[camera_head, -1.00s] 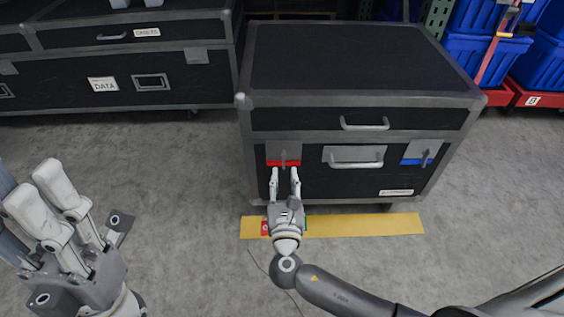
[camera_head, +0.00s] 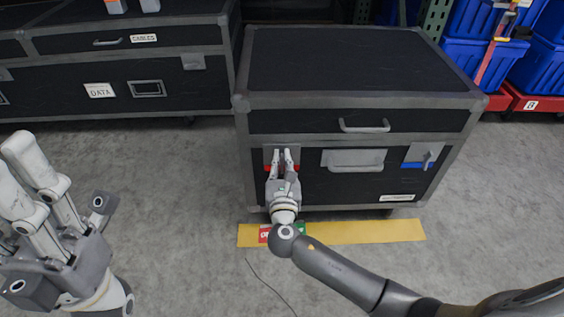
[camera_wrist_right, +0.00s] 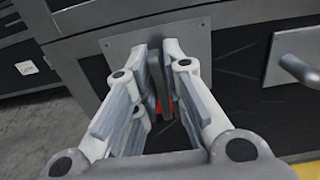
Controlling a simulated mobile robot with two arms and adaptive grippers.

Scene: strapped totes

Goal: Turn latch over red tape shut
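The latch over the red tape (camera_head: 296,168) is on the left of the black case's front, on a grey plate (camera_head: 267,152). Its dark handle (camera_wrist_right: 156,75) stands roughly upright between my right gripper's fingers (camera_head: 281,154). The fingers sit close on both sides of the handle and look shut on it. Red tape shows behind the fingers in the right wrist view (camera_wrist_right: 159,106). The fingers hide much of the latch in the head view. My left gripper (camera_head: 22,165) is open and empty at the far left, away from the case.
A second latch (camera_head: 426,159) over blue tape (camera_head: 412,165) is at the case's right. A wide handle (camera_head: 356,168) lies between the latches, with a drawer handle (camera_head: 365,127) above. A yellow floor strip (camera_head: 375,232) runs before the case. More cases (camera_head: 130,60) stand behind left.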

